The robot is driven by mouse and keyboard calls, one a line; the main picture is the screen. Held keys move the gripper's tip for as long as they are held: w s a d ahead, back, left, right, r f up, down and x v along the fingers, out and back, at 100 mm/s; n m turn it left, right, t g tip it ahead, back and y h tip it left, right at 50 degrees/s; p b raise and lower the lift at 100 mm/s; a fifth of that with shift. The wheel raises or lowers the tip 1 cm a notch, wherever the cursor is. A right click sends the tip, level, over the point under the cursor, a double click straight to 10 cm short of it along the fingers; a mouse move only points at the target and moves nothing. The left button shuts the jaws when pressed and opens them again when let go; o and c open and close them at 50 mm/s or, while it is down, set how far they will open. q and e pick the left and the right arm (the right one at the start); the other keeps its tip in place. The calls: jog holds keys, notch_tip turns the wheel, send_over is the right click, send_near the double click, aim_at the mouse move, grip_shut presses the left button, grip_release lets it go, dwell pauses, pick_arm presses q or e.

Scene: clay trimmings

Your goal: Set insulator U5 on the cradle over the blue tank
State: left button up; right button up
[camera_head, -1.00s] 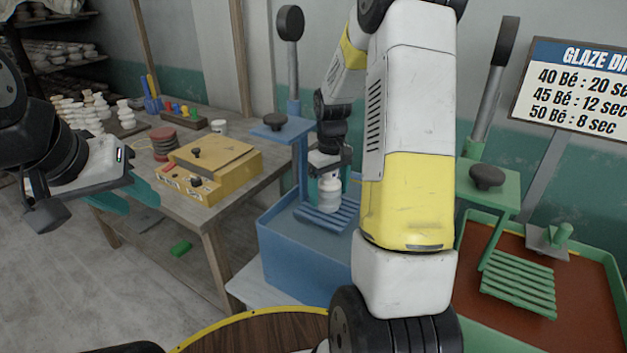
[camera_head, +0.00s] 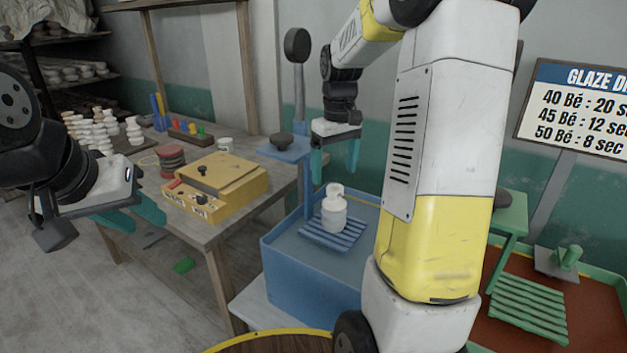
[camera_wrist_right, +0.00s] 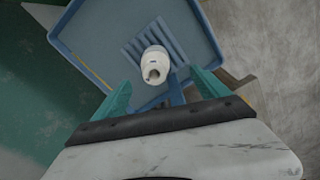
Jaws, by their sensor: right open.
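A white insulator (camera_head: 334,210) stands upright on the blue slatted cradle (camera_head: 318,236) over the blue tank (camera_head: 312,272). No label on it is readable. In the right wrist view the insulator (camera_wrist_right: 155,64) shows from above on the cradle (camera_wrist_right: 172,38), within the tank (camera_wrist_right: 212,50). My right gripper (camera_head: 335,165) is open and empty, above the insulator and apart from it; its teal fingers show in the right wrist view (camera_wrist_right: 160,92). My left gripper (camera_head: 135,217) is at the far left, away from the tank, with its teal fingers apart and nothing between them.
A yellow box (camera_head: 218,184) sits on the wooden table (camera_head: 262,165), with several white insulators (camera_head: 100,132) behind. A blue post with a black knob (camera_head: 298,45) rises beside the tank.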

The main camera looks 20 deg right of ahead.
jog(key=s+a+r+m+t, duration=0.1)
jog(key=s+a+r+t, duration=0.1)
jog(key=s, duration=0.4)
jog(key=s+a+r+m+t+y, duration=0.1)
jog(key=s+a+r+t, duration=0.1)
jog(key=s+a, duration=0.2)
jog(key=s+a+r+m+t+y, duration=0.1)
jog(key=s+a+r, duration=0.2)
jog(key=s, duration=0.7)
jog(key=shift+s+a+t, duration=0.2)
jog(key=shift+t, duration=0.2)
